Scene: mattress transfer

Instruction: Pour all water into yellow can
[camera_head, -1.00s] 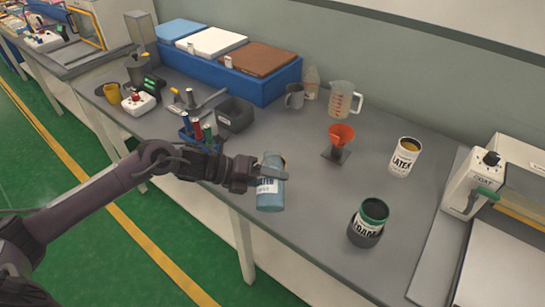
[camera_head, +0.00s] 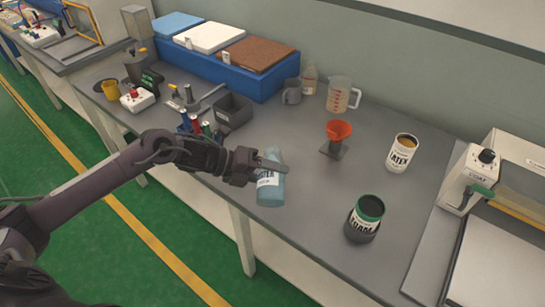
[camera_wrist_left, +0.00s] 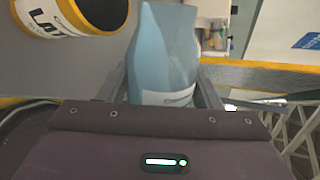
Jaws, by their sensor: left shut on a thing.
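A light blue container (camera_head: 270,189) with a white label, its lettering partly hidden, is in my left gripper (camera_head: 268,167) at the table's front edge. The gripper is shut on its upper part, and it leans slightly. In the left wrist view the container (camera_wrist_left: 163,50) stands between the fingers; its contents do not show. A white can with a yellow rim, labelled LATEX (camera_head: 400,158), stands upright on the table, right of and apart from the container. A yellow-rimmed can (camera_wrist_left: 60,18) also shows at upper left in the left wrist view. My right gripper is not in view.
A dark green-rimmed can (camera_head: 364,226) stands near the front edge, right of the container. An orange funnel on a stand (camera_head: 338,132) and a clear measuring jug (camera_head: 341,95) are behind. A coating machine (camera_head: 468,175) is at right. The table between container and LATEX can is clear.

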